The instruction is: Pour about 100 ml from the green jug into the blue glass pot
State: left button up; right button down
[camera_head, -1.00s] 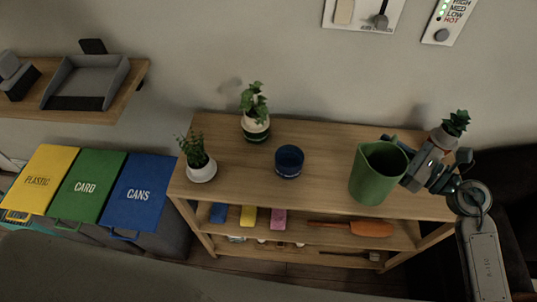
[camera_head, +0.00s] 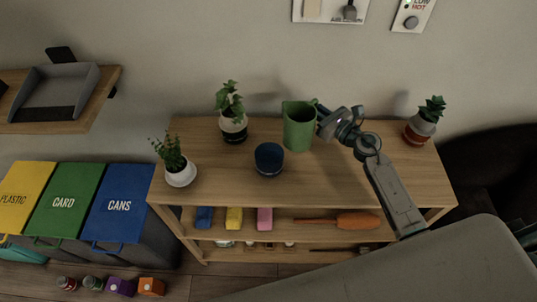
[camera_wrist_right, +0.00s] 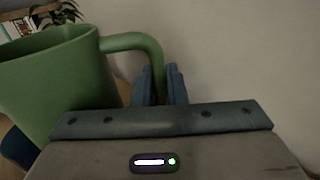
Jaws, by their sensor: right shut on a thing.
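The green jug (camera_head: 299,127) is upright at the back of the wooden shelf top in the head view, up and right of the blue glass pot (camera_head: 269,158). My right gripper (camera_head: 322,118) is shut on the jug's handle at its right side. In the right wrist view the jug (camera_wrist_right: 60,85) fills the left, and the fingers (camera_wrist_right: 160,85) close on its handle. The jug's contents are hidden, and I cannot tell whether its base touches the shelf. The pot stands apart from the jug, with a dark opening. My left gripper is not in view.
Potted plants stand near: one behind the pot (camera_head: 232,115), one at the left edge (camera_head: 175,163), one at the right (camera_head: 421,124). The shelf top (camera_head: 330,180) is clear in front. Bins (camera_head: 122,203) stand left.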

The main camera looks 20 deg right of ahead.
jog(key=w+d+f, duration=0.1)
jog(key=d+f+m+h, duration=0.1)
jog(key=w+f+t+h, duration=0.1)
jog(key=f, duration=0.1)
jog(key=shift+w+d+m, duration=0.3)
jog(key=shift+d+m, duration=0.1)
